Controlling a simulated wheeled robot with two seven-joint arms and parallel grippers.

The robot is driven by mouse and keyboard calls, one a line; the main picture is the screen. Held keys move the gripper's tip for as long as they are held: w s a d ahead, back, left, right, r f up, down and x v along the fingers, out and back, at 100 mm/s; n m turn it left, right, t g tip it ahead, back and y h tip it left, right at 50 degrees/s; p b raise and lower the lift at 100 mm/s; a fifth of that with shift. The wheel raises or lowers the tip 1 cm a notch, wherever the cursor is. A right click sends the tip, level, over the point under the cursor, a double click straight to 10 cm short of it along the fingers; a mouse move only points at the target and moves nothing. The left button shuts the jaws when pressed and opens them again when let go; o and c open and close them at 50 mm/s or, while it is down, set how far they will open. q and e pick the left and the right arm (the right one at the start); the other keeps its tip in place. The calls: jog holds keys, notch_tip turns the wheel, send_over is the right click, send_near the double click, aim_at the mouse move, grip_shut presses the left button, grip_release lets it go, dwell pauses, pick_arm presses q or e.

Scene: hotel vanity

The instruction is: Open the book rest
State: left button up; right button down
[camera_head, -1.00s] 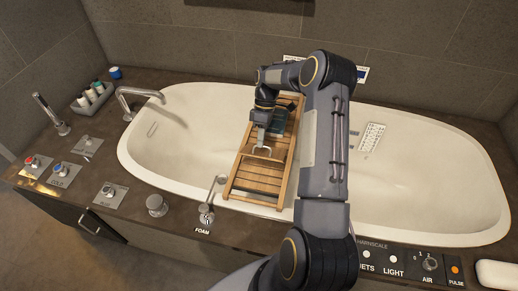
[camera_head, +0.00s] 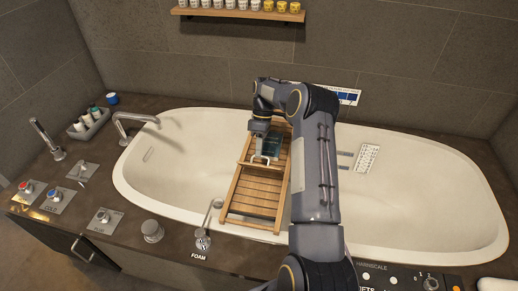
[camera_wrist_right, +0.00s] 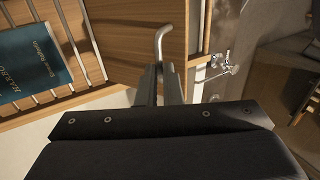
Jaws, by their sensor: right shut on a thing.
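A slatted wooden bath caddy (camera_head: 256,196) lies across the white tub. Its book rest has a metal wire bar (camera_wrist_right: 166,38) at its edge, and a teal book (camera_head: 271,143) lies on its upper part. The book (camera_wrist_right: 35,65) also shows at the left of the wrist view, beside thin metal rods. My right gripper (camera_head: 261,156) is over the middle of the caddy. In the wrist view its fingers (camera_wrist_right: 160,85) are closed on the bent end of the wire bar. My left gripper is not in view.
A chrome spout (camera_head: 133,122), a tray of bottles (camera_head: 88,124) and control knobs stand on the dark rim. A wall shelf (camera_head: 240,14) with cups is above.

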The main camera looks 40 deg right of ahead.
jog(key=shift+s+d+f, duration=0.1)
jog(key=shift+d+f, duration=0.1)
jog(key=shift+f, duration=0.25)
jog(key=shift+s+d+f, duration=0.1)
jog(key=shift+d+f, duration=0.05)
jog(key=shift+f, duration=0.25)
jog(key=c, duration=2)
grip_release()
jog(key=o, duration=0.4)
jog(key=shift+w+d+f, duration=0.15)
jog(key=shift+w+f, duration=0.05)
jog(key=shift+w, duration=0.1)
jog(key=shift+o, duration=0.2)
jog(key=shift+r, duration=0.1)
jog(key=shift+r, duration=0.1)
jog(key=v, duration=0.8)
jog(key=shift+a, duration=0.3)
jog(key=shift+r, duration=0.15)
